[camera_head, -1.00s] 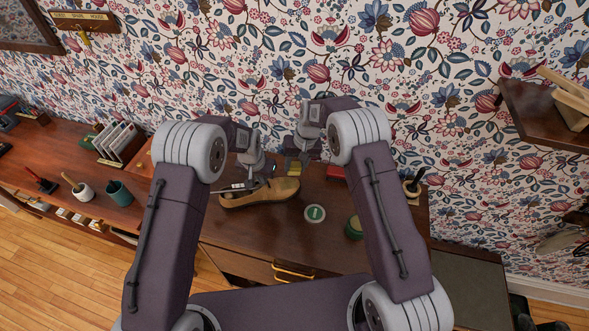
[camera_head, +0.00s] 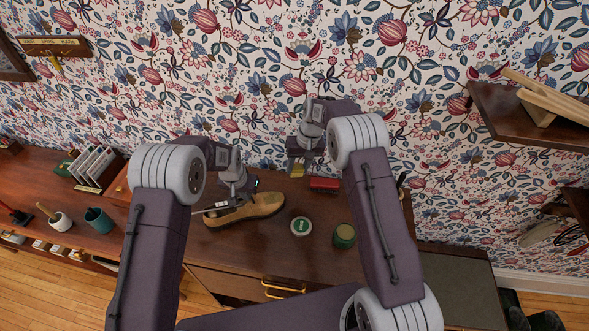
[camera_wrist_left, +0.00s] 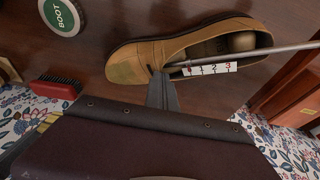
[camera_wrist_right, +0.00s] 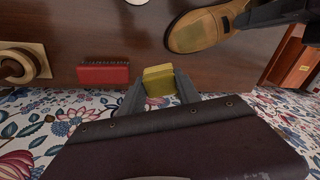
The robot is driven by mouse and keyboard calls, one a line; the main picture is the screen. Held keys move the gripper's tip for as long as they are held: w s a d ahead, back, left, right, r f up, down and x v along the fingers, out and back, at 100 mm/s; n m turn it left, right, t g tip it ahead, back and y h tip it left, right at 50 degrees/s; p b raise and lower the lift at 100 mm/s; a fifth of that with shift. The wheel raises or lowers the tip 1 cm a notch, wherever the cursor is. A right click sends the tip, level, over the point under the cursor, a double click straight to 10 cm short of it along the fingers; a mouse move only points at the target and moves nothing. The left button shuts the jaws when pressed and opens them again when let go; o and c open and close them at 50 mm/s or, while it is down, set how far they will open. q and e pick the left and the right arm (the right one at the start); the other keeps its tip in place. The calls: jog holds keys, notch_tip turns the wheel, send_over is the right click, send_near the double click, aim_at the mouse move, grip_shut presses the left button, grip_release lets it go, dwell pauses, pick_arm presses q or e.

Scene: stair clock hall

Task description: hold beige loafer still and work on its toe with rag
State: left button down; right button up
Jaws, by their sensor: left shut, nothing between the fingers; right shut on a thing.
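The beige loafer (camera_head: 258,206) lies on the dark wooden top, its toe toward the right in the head view. It also shows in the left wrist view (camera_wrist_left: 140,57), and its toe shows in the right wrist view (camera_wrist_right: 196,30). My left gripper (camera_head: 238,194) is shut and empty at the loafer's side; its fingertips (camera_wrist_left: 162,82) overlap the near edge, and touch is unclear. My right gripper (camera_head: 303,164) is shut on the yellow rag (camera_wrist_right: 158,80). The rag is apart from the toe, toward the wall. In the head view the rag (camera_head: 297,171) is partly hidden.
A thin rod with a numbered strip (camera_wrist_left: 203,69) crosses the loafer's opening. A round tin (camera_head: 301,226), a green jar (camera_head: 344,235) and a red brush (camera_head: 324,184) stand nearby. A shelf (camera_head: 515,115) juts out at right. Bare wood lies in front of the loafer.

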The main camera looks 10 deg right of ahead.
jog(key=shift+s+a+f, duration=0.15)
jog(key=shift+a+f, duration=0.85)
jog(key=shift+a, duration=0.8)
jog(key=shift+s+a+f, duration=0.2)
jog(key=shift+a+f, duration=0.85)
jog(key=shift+a, duration=0.7)
jog(key=shift+s+a+f, duration=0.15)
jog(key=shift+a+f, duration=0.85)
jog(key=shift+a, duration=0.8)
jog(key=shift+a+f, duration=0.15)
jog(key=shift+f, duration=0.4)
jog(key=shift+w+d+f, duration=0.1)
jog(key=shift+w+d, duration=0.05)
jog(key=shift+d, duration=0.6)
jog(key=shift+a, duration=0.55)
jog(key=shift+a, duration=0.1)
